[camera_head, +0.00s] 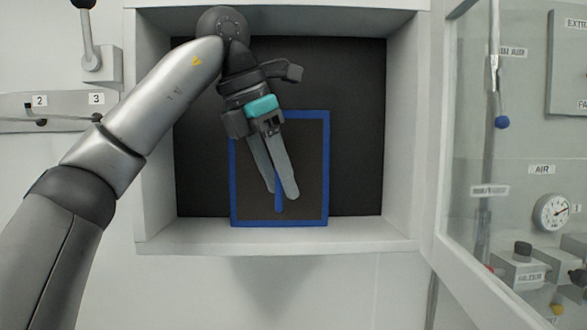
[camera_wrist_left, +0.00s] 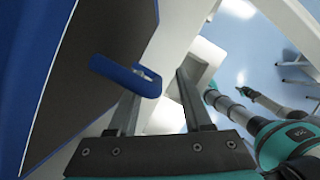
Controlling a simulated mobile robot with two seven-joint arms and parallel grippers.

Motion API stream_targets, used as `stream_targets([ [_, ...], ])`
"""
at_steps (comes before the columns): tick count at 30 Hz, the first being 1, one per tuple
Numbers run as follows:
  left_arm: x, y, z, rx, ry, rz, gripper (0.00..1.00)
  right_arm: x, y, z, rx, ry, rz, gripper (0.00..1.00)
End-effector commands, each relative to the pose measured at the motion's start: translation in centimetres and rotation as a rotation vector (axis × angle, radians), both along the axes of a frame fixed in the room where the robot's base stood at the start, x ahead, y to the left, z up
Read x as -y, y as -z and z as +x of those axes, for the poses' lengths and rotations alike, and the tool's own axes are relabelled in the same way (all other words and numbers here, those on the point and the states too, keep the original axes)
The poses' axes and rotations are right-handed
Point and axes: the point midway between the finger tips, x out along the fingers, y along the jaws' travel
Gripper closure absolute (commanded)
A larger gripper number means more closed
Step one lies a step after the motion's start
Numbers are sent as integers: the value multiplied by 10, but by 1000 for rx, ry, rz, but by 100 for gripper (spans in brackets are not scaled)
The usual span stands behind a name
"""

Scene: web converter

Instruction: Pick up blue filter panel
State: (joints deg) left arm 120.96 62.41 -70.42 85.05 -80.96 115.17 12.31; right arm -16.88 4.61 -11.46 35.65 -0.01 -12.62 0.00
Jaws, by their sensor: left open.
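The blue filter panel (camera_head: 323,170) stands upright inside the open box, a dark sheet in a blue frame. Its blue handle (camera_head: 278,200) shows between the fingers in the head view, low on the panel's middle. My left gripper (camera_head: 282,194) reaches down in front of the panel with its fingers apart. In the left wrist view the handle (camera_wrist_left: 118,74) lies by the fingertips, its free end in the gap and its other part covering the left fingertip. Contact with the handle cannot be told. My right gripper is not in view.
A lever (camera_head: 93,55) is on the wall at upper left.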

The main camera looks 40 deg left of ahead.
Motion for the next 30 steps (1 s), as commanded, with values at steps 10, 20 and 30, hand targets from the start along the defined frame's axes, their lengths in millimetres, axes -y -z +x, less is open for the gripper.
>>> stream_targets([
  [10, 1, 1, 0, -2, 0, 1, 72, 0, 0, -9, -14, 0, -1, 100],
  [20, 1, 0, 1, -2, 0, 1, 100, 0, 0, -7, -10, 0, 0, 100],
  [30, 1, 1, 1, -3, 0, 1, 100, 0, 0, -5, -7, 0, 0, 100],
])
